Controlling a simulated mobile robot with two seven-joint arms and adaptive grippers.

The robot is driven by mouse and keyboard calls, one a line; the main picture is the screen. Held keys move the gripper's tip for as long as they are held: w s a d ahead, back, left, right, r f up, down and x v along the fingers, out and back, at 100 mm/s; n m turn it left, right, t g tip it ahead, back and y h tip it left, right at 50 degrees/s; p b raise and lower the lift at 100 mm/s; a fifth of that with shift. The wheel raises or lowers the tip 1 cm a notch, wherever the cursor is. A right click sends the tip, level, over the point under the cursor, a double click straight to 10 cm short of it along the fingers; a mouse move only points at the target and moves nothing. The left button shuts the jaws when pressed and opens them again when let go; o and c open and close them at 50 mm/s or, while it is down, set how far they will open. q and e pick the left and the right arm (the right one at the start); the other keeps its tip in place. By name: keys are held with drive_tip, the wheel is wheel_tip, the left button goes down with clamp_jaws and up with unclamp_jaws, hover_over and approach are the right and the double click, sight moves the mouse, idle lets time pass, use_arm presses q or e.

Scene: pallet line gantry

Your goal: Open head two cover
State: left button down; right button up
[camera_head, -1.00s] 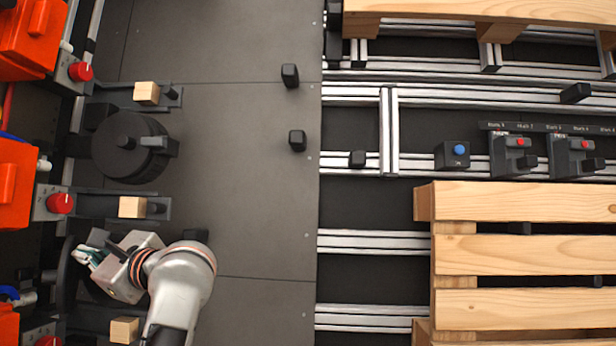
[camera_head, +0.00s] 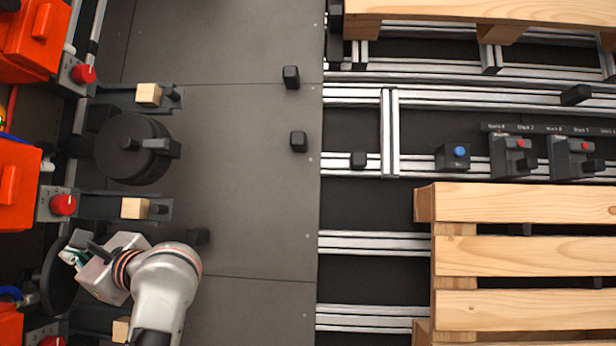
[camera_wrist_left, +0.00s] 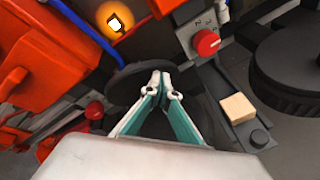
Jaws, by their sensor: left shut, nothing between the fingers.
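A round black cover (camera_head: 128,150) with a small knob lies flat at the left of the head view. Nearer the bottom, a second dark round cover (camera_head: 58,285) stands tilted on edge, partly hidden by my left gripper (camera_head: 72,256). I cannot read which head number either one has. In the left wrist view my left gripper (camera_wrist_left: 160,82) is shut and empty, its fingertips in front of the tilted dark disc (camera_wrist_left: 132,82). I cannot tell whether they touch it. The flat cover also shows there (camera_wrist_left: 285,70). My right gripper is not in view.
Red knobs (camera_head: 63,205) and orange housings (camera_head: 15,185) line the left edge. Wooden blocks (camera_head: 134,208) sit on dark brackets between the covers. A lit orange lamp (camera_wrist_left: 115,22) shows in the wrist view. The grey plate (camera_head: 240,180) is mostly clear; pallets (camera_head: 520,202) are at right.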

sight(53, 258)
use_arm(q)
drive_tip(key=shift+s+a+r, duration=0.15)
drive_tip(key=shift+s+a, duration=0.05)
drive_tip(key=shift+a, duration=0.35)
drive_tip(key=shift+s+a+r, duration=0.1)
drive_tip(key=shift+s+a, duration=0.1)
drive_tip(key=shift+a, duration=0.35)
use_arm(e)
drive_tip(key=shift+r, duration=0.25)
use_arm(q)
drive_tip(key=shift+a, duration=0.15)
drive_tip(key=shift+s+a+r, duration=0.15)
drive_tip(key=shift+s+a, duration=0.05)
drive_tip(key=shift+a, duration=1)
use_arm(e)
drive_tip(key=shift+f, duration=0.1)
use_arm(q)
drive_tip(key=shift+a, duration=0.75)
drive_tip(key=shift+p+v, duration=0.4)
drive_tip(key=shift+v, duration=4.9)
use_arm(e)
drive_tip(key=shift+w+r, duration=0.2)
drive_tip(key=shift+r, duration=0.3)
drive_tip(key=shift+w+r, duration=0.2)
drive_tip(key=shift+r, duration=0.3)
